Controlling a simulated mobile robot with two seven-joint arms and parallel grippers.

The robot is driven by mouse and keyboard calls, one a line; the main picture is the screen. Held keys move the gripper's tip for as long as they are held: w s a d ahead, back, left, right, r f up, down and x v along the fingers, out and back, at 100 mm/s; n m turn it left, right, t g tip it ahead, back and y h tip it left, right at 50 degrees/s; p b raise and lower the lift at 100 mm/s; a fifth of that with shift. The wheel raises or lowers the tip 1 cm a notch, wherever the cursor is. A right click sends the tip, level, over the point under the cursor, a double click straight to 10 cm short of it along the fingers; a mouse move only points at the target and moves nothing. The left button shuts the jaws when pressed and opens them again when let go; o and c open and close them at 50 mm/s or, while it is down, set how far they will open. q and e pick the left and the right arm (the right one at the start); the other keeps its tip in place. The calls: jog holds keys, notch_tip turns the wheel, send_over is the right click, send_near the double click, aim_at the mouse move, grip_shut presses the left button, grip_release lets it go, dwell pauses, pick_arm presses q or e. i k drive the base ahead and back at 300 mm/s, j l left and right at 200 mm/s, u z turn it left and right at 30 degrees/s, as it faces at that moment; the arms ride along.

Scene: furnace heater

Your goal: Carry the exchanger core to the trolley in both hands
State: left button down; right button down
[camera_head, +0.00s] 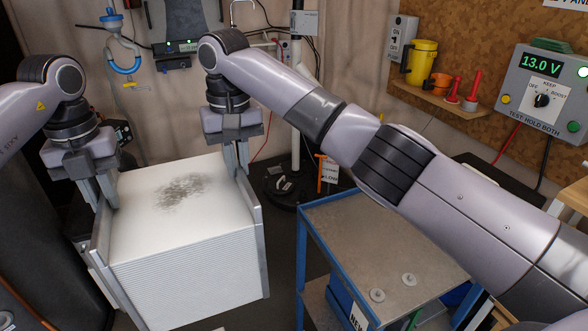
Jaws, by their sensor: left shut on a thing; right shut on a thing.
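The exchanger core (185,230) is a big white ribbed block with grey metal side plates and a dark sooty patch on top. My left gripper (95,192) is shut on its left side plate, and my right gripper (236,165) is shut on its right side plate. The core hangs roughly level between them, to the left of the trolley. The trolley (385,240) has a blue frame and a grey-brown top. Two small pale round knobbed pieces (378,295) lie near its front edge. The core's underside is hidden.
My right arm crosses above the trolley and covers its back right part. A white pole (297,120) stands on a dark base behind the core. A wall shelf (445,98) holds a yellow mug and red tools. The visible left part of the trolley top is bare.

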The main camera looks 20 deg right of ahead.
aim_at(385, 226)
jog(key=l, duration=1.2)
jog(key=k+l, duration=0.1)
jog(key=l, duration=1.15)
